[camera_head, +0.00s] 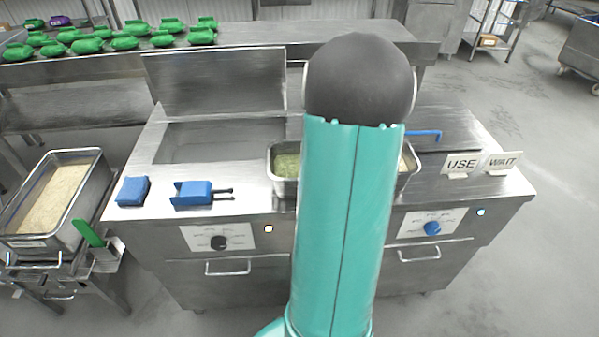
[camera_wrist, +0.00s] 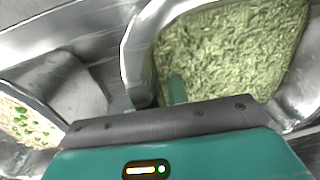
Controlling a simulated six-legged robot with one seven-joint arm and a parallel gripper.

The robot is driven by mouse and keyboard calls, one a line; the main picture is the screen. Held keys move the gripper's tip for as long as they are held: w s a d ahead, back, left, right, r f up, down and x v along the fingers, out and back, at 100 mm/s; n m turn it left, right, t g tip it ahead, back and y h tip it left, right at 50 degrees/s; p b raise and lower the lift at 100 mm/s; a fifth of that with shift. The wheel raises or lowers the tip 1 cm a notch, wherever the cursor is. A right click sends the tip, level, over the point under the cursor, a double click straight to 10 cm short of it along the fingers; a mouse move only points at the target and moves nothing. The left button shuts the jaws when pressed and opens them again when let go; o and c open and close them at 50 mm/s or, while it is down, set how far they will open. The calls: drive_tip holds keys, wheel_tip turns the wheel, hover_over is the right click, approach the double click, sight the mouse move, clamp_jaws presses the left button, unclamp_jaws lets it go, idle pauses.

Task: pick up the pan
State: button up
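A metal pan (camera_head: 284,186) with green-tinted rice sits on the steel counter, largely hidden behind my arm in the head view. In the wrist view, a pan (camera_wrist: 133,52) of green-tinted rice fills the upper right. A second metal pan (camera_wrist: 25,92), with pale rice and green bits, is at the left. A pan edge (camera_head: 410,176) also shows right of my arm. My gripper (camera_wrist: 160,93) is close to the green-rice pan's near left rim, with a dark part and a teal part there. Whether these grip the rim is unclear. My arm hides the gripper in the head view.
A deep tray (camera_head: 94,187) of rice stands at far left. Green bundles (camera_head: 124,43) line the back table. An upright steel lid (camera_head: 215,80) stands behind.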

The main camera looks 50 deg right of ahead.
clamp_jaws()
drive_tip(key=shift+r, duration=0.25)
idle(1.2)
